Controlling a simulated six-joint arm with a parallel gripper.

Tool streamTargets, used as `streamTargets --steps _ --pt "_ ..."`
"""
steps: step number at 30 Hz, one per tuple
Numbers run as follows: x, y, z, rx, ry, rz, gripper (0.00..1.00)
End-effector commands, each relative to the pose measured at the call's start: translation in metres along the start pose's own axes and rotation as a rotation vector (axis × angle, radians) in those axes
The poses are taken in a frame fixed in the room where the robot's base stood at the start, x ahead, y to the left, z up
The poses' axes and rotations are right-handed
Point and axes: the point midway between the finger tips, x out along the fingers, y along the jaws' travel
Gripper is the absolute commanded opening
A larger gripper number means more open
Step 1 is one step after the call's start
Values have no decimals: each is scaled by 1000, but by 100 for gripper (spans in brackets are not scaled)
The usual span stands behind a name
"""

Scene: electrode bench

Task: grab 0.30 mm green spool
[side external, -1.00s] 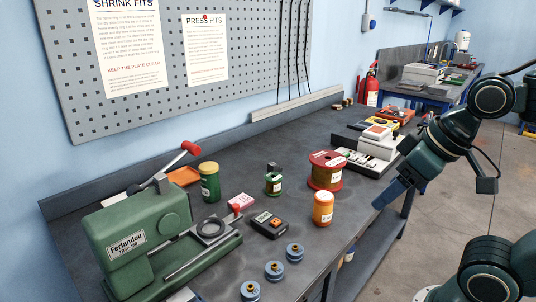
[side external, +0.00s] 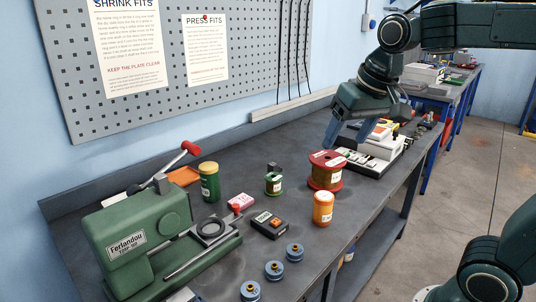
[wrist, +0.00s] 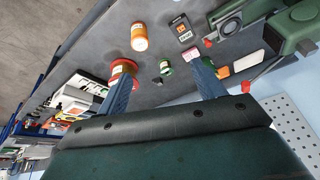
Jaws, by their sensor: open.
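A small green spool (side external: 273,186) with a pale label stands upright on the dark bench, in the middle of the side view. It also shows in the wrist view (wrist: 166,69), between the fingers in the picture and beyond them. The size on its label is too small to read. My gripper (side external: 353,138) is open and empty, above the bench, to the right of the green spool and higher in the side view. In the wrist view my gripper (wrist: 163,76) has its two blue-grey fingers wide apart.
A larger red spool (side external: 326,172) stands right of the green spool, with an orange jar (side external: 322,209) in front. A small black item (side external: 272,167) is just behind the green spool.

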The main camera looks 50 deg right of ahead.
Motion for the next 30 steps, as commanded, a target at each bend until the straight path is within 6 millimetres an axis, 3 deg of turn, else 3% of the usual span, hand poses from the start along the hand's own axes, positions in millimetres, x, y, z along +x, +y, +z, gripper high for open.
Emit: streamTargets --steps 3,14,30 --pt "8 -4 -29 78 -24 24 69" --pt "42 -12 -104 317 -81 94 69" --pt "133 -15 -192 679 -153 207 69"
